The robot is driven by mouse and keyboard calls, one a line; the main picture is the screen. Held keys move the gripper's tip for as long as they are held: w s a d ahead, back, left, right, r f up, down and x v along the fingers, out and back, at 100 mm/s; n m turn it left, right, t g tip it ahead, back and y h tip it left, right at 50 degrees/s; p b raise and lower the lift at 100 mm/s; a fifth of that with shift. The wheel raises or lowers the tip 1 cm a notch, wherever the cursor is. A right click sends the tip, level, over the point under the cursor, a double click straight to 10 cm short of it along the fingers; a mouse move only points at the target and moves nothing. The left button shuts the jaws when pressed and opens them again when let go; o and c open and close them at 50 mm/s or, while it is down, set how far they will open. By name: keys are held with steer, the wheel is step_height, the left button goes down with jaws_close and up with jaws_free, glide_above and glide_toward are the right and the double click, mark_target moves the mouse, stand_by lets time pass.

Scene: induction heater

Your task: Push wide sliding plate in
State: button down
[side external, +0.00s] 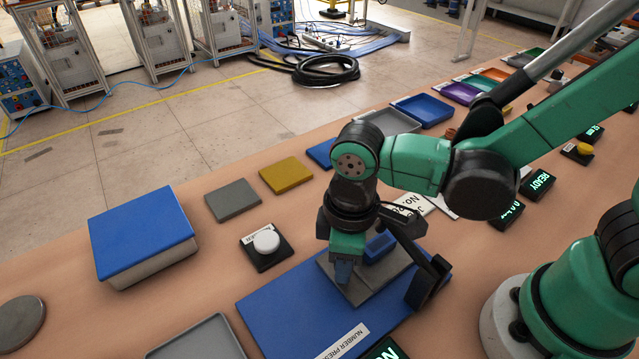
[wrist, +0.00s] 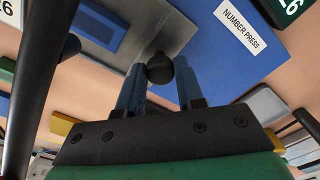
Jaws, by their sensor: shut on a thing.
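The number press has a blue base (side external: 265,305) with a white "NUMBER PRESS" label, which also shows in the wrist view (wrist: 240,25). A grey wide sliding plate (side external: 366,290) lies on this base; in the wrist view it is the grey surface (wrist: 150,25) at the top. A blue block (side external: 379,247) sits on the grey plate. My gripper (side external: 343,270) is low over the plate's near edge. In the wrist view, its two blue fingers are shut on a round dark knob (wrist: 160,69) at the plate's edge. How far the plate is in is unclear.
A dark bracket or lever (side external: 428,280) stands close on the right of my gripper. A white round button (side external: 266,241) on a black base and a blue-topped box (side external: 145,235) are to the left. A grey tray (side external: 198,342) lies in front.

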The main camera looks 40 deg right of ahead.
steer(key=shift+d, duration=0.25)
steer(key=c, duration=0.5)
jaws_free()
steer(key=shift+c, duration=0.2)
steer(key=shift+r, duration=0.1)
steer(key=shift+r, duration=2.7)
